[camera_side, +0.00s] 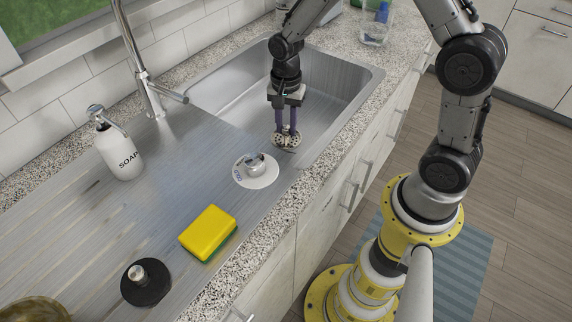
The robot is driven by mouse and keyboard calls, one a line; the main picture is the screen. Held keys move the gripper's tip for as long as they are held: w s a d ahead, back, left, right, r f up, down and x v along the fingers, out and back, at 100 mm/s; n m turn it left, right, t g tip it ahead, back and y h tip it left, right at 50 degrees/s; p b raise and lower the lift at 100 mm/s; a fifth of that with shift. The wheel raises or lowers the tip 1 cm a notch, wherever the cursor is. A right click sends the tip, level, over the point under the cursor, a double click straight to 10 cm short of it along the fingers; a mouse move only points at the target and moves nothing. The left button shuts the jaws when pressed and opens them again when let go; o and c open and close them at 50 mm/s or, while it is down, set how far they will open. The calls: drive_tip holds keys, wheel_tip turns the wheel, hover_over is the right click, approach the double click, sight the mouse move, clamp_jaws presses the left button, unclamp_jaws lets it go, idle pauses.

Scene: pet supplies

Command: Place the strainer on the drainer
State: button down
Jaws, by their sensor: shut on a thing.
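The strainer (287,145) is a small, round, pale metal disc with dark holes. My gripper (287,131) points straight down with its fingers shut on the strainer's upper middle. The fingers hide part of the strainer's top. The strainer appears over the near left part of the sink basin, close to its edge; I cannot tell its exact height. The drainer (75,205) is the ribbed metal draining board to the left of the basin.
On the board are a white disc (242,177) with a metal knob-like piece, a yellow and green sponge (208,231), a black knobbed disc (147,290) and a soap bottle (120,153). A tap (140,75) stands behind. Bare board lies between them.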

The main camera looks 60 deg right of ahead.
drive_tip(key=shift+f, duration=4.8)
drive_tip(key=shift+f, duration=0.2)
drive_tip(key=c, duration=0.6)
unclamp_jaws()
drive_tip(key=shift+c, duration=0.2)
